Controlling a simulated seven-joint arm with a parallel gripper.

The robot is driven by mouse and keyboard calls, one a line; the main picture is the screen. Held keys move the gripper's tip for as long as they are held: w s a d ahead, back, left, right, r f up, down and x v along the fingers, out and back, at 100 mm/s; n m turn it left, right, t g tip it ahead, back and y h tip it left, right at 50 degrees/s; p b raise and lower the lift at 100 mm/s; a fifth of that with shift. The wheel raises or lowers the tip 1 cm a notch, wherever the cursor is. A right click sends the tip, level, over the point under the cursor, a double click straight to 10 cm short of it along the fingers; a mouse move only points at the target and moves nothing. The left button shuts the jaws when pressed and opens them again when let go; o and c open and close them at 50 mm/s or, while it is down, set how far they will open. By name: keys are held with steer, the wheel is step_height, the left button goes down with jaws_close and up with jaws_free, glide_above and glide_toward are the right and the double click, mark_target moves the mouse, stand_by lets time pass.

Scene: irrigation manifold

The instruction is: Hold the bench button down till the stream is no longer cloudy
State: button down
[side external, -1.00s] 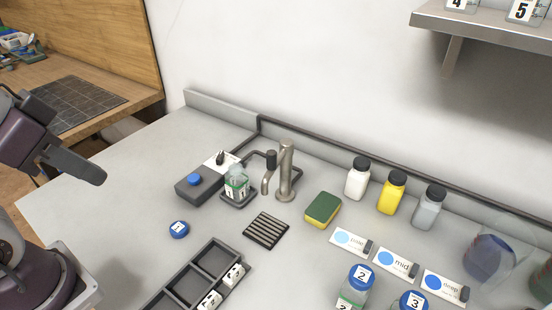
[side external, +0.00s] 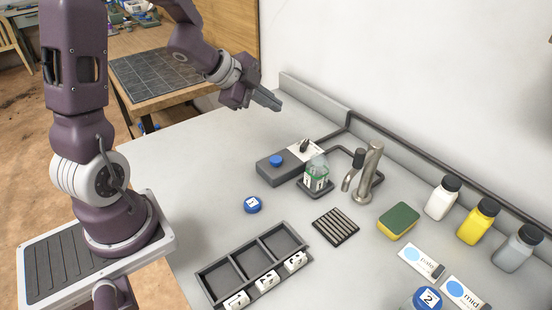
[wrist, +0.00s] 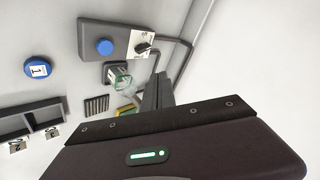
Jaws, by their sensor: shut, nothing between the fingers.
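The blue bench button (side external: 276,160) sits on a dark grey box (side external: 268,172) and looks raised. It also shows in the wrist view (wrist: 104,46). My gripper (side external: 276,104) is shut and empty, in the air above and behind the box, apart from the button. Its fingers (wrist: 158,92) also show in the wrist view. An uncapped glass jar (side external: 317,174) with a green label stands on a small dark stand beside the box. The metal tap (side external: 371,172) stands to its right. I see no stream at the spout, and the water's clarity cannot be told.
A blue lid marked 1 (side external: 252,204) lies in front of the box. A black lever (side external: 305,144) is on the box's white plate. A slotted drain (side external: 335,226), a sponge (side external: 398,221) and several bottles are to the right. A compartment tray (side external: 236,270) is in front. The bench's left part is clear.

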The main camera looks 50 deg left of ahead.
mark_target(272, 159)
steer(key=f+h, duration=0.1)
steer(key=s+d+f+m+h, duration=0.1)
steer(key=shift+s+d+f+g, duration=0.1)
steer(key=shift+d+f+g, duration=0.05)
steer(key=shift+f+g, duration=0.25)
steer(key=shift+f, duration=4.4)
steer(key=shift+f, duration=0.4)
steer(key=shift+f, duration=0.55)
steer(key=shift+r, duration=0.1)
stand_by(1.0)
steer(key=shift+r, duration=0.85)
